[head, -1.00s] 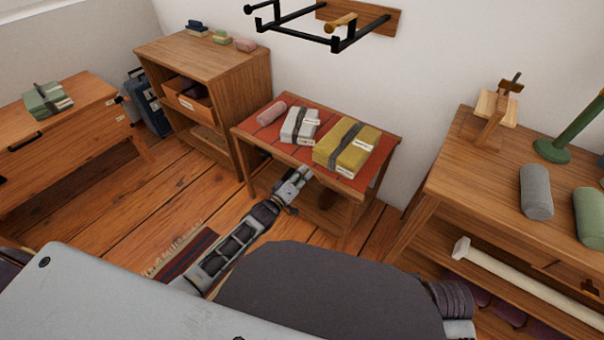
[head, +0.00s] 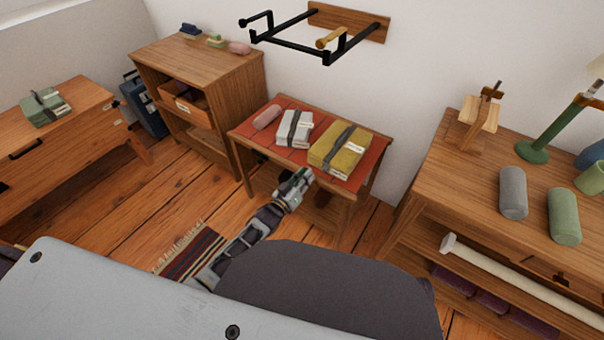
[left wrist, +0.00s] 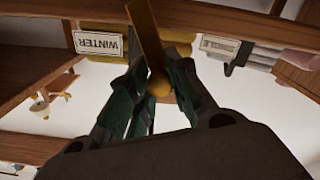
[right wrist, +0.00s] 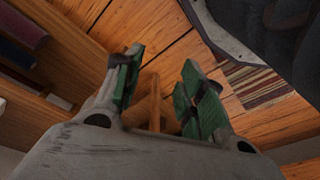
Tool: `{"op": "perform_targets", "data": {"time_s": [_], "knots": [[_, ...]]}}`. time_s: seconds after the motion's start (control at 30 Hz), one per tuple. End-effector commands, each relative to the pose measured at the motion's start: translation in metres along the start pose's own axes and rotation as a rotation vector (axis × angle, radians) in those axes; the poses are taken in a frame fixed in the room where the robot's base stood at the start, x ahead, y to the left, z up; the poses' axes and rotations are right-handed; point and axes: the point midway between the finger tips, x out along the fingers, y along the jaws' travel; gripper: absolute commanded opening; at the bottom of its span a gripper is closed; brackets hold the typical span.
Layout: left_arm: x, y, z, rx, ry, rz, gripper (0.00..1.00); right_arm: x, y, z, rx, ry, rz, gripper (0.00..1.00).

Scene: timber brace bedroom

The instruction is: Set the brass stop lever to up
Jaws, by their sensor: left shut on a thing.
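In the left wrist view, a brass-coloured lever (left wrist: 143,25) with a rounded end runs from the top edge down between the fingers of my left gripper (left wrist: 155,90). The fingers are shut on it near the rounded end. In the head view my left gripper (head: 297,185) is just in front of the red-topped table, and the lever cannot be made out there. I cannot tell how the lever is set. My right gripper (right wrist: 157,85) shows only in the right wrist view. Its fingers are apart and empty, over the wood floor.
The red-topped table (head: 372,172) bears a yellow bundle (head: 341,148), a grey bundle (head: 294,128) and a pink roll (head: 267,117). A black wall rack (head: 290,42) with a brass-coloured peg (head: 330,38) hangs above. A workbench (head: 440,170) stands right.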

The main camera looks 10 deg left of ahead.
Motion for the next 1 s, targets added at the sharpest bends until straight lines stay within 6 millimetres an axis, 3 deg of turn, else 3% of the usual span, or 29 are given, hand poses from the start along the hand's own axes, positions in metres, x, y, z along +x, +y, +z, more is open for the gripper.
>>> {"op": "perform_targets", "data": {"time_s": [0.5,1.0], "knots": [[0.000,0.022,0.004,0.331,0.000,0.000,0.00,0.044,0.011,0.012,0.005,-0.004,0.020,0.40],[0.000,0.027,0.007,0.420,-0.002,0.000,0.00,0.056,0.014,0.014,0.006,0.003,0.025,0.40]]}}
